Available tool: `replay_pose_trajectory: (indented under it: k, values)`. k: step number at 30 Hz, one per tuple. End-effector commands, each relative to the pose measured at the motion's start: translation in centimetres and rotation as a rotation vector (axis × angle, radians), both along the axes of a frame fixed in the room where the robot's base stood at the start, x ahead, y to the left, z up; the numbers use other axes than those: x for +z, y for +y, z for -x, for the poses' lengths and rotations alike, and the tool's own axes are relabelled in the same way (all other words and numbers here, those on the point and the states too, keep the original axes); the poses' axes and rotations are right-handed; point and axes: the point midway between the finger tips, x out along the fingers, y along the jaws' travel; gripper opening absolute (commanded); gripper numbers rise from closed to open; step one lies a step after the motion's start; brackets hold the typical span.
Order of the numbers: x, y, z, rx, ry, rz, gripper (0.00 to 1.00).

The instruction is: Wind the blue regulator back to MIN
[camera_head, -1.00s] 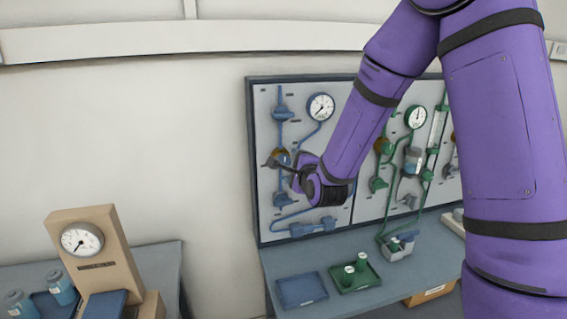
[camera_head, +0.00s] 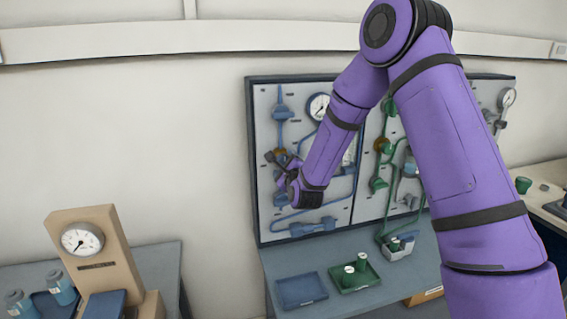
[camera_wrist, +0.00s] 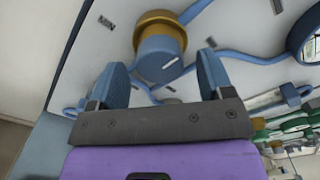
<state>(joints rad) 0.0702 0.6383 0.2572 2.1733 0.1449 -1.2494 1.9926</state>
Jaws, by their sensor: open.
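The MIN label (camera_wrist: 107,22) is on the panel to the upper left of the knob, away from that line. My gripper (camera_wrist: 162,68) is open, with one blue-padded finger to each side of the knob's near end. Contact with the knob cannot be told. In the head view my gripper (camera_head: 276,158) is at the left blue line of the panel, and it partly hides the regulator (camera_head: 281,152).
The panel (camera_head: 262,215) also carries a blue-line gauge (camera_head: 319,106) and green pipework (camera_head: 378,183). Below, a bench holds a blue tray (camera_head: 302,291) and a green tray (camera_head: 367,275). A tan gauge stand (camera_head: 110,258) is at lower left. The wall left of the panel is clear.

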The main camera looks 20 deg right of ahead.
Motion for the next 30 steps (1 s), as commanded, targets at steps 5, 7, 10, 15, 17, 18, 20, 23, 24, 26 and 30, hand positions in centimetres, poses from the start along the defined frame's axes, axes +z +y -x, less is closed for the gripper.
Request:
replay_pose_trajectory:
  k: [5, 7, 10, 15, 17, 18, 20, 23, 24, 26, 30]
  values:
    - [0.0, 0.1, -1.8, 0.001, 0.0, 0.0, 0.74]
    - [0.0, 0.1, -2.2, 0.001, 0.0, 0.0, 0.74]
    - [0.0, 0.1, -2.5, 0.001, 0.0, 0.0, 0.74]
    - [0.0, 0.1, -2.5, 0.001, 0.0, 0.001, 0.74]
    - [0.0, 0.0, -2.5, 0.001, 0.0, 0.001, 0.74]
    - [0.0, 0.1, -2.5, 0.001, 0.0, 0.001, 0.64]
    - [0.0, 0.1, -2.5, 0.001, 0.0, 0.001, 0.51]
    - [0.0, 0.0, -2.5, 0.001, 0.0, 0.001, 0.28]
    - [0.0, 0.1, -2.5, 0.001, 0.0, 0.001, 0.24]
    - [0.0, 0.1, -2.4, 0.001, 0.0, 0.001, 0.24]
    - [0.0, 0.1, -2.4, 0.001, 0.0, 0.01, 0.24]
